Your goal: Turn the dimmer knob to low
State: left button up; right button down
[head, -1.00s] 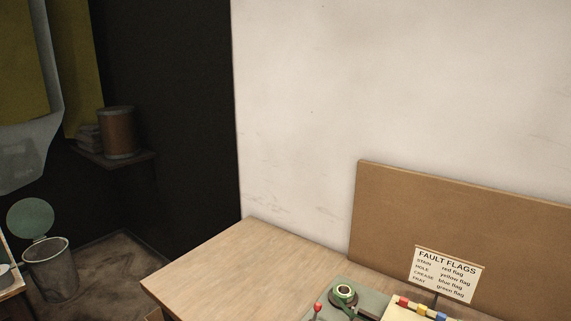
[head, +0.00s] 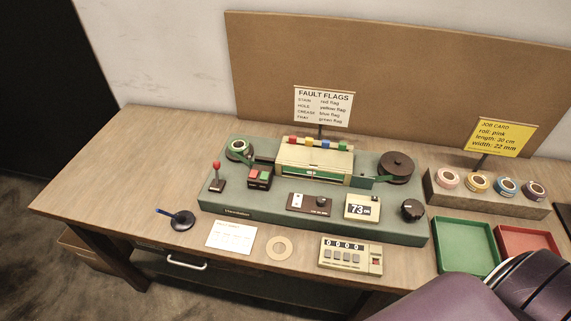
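The green tape-winding machine (head: 240,205) sits on the wooden table. A round black knob (head: 411,209) stands at the right end of its top. A brown panel (head: 309,204) near its front middle bears a white switch and a small dark knob (head: 322,202). I cannot read which knob is the dimmer, nor its setting. Neither gripper shows. Purple and black parts, likely my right arm, fill the lower right corner, apart from the knobs in the picture.
A counter (head: 350,256), white card (head: 231,236) and tan ring (head: 279,248) lie in front. A green tray (head: 466,245), red tray (head: 527,240) and tape rolls (head: 478,182) are right.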

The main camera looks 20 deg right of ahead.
aim_at(320, 200)
jog(key=z, duration=1.05)
jog(key=l+u, duration=0.1)
jog(key=k, duration=0.05)
